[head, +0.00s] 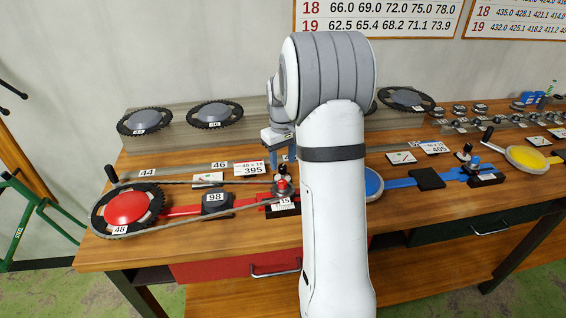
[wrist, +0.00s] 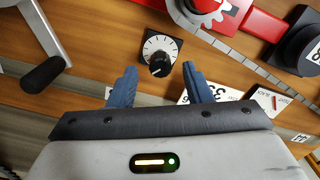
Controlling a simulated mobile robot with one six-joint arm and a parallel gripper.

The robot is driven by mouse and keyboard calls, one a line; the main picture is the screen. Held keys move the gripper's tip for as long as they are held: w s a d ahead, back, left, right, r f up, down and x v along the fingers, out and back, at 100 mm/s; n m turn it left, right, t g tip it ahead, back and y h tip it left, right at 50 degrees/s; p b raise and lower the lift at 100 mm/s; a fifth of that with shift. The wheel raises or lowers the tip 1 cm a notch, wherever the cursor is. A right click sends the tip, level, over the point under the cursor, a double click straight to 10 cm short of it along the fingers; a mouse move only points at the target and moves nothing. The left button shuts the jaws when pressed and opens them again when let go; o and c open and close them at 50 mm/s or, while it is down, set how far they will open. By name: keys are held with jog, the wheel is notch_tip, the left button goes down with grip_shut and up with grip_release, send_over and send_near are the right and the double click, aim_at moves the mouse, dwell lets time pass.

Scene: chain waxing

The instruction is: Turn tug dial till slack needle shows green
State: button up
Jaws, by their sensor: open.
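My gripper (wrist: 160,87) is open, its two blue fingers apart and empty. In the wrist view a round white dial with a black knob (wrist: 160,57) on a black square base lies just beyond the fingertips, between their lines; the fingers do not touch it. I take it as the tug dial. In the head view my gripper (head: 279,155) is above the bench near the red station, and the dial cannot be made out there. A small white slack gauge card (head: 208,179) stands behind the chain. In the wrist view this gauge (wrist: 266,102) is partly shown; its needle reading is unclear.
The red station has a large chainring (head: 127,208), a block marked 98 (head: 216,203), a small sprocket (head: 283,186) and a chain around them. A 395 card (head: 249,169) stands close by. A black-handled crank (wrist: 42,74) is left in the wrist view. Blue and yellow stations lie right.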

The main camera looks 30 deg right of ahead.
jog(key=shift+f, duration=1.05)
jog(key=shift+c, duration=0.3)
jog(key=c, duration=0.9)
jog(key=shift+d, duration=0.1)
grip_shut()
grip_release()
